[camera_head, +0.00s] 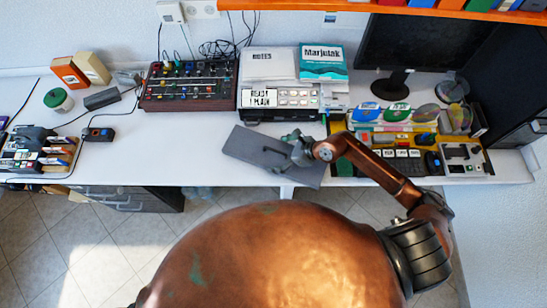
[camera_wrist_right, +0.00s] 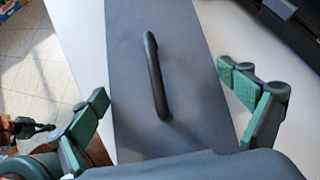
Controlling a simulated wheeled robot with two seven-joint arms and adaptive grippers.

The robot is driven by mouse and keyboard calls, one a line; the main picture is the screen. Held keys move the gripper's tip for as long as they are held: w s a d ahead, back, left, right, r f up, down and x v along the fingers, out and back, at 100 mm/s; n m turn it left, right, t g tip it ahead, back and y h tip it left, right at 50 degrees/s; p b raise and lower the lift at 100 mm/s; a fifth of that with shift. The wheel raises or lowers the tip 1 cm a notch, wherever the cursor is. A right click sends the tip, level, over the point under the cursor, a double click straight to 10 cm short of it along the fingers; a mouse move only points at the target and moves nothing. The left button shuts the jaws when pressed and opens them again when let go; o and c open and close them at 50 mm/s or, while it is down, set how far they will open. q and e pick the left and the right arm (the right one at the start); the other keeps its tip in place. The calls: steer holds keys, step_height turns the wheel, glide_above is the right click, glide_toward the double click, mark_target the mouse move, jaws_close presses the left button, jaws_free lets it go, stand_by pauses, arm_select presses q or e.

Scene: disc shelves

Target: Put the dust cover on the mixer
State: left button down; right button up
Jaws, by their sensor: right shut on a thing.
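The dust cover (camera_head: 247,147) is a flat dark grey panel, tilted across the front middle of the table. In the right wrist view the cover (camera_wrist_right: 165,30) shows a black bar handle (camera_wrist_right: 156,78) along its middle. My right gripper (camera_head: 298,148) is over the cover. The mixer (camera_head: 188,88), reddish-brown with colored knobs, stands at the back left, uncovered. A small dark gripper-like part (camera_wrist_right: 35,128), seemingly my left one, shows at the wrist view's left edge.
A black device (camera_head: 280,115) with papers and a teal book (camera_head: 321,62) stands right of the mixer. Discs and a yellow-backed panel (camera_head: 400,145) fill the right side. The table (camera_head: 185,150) is clear in front of the mixer. Cables and small devices lie at left.

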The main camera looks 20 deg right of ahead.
steer(key=c, duration=0.5)
steer(key=shift+r, duration=0.15)
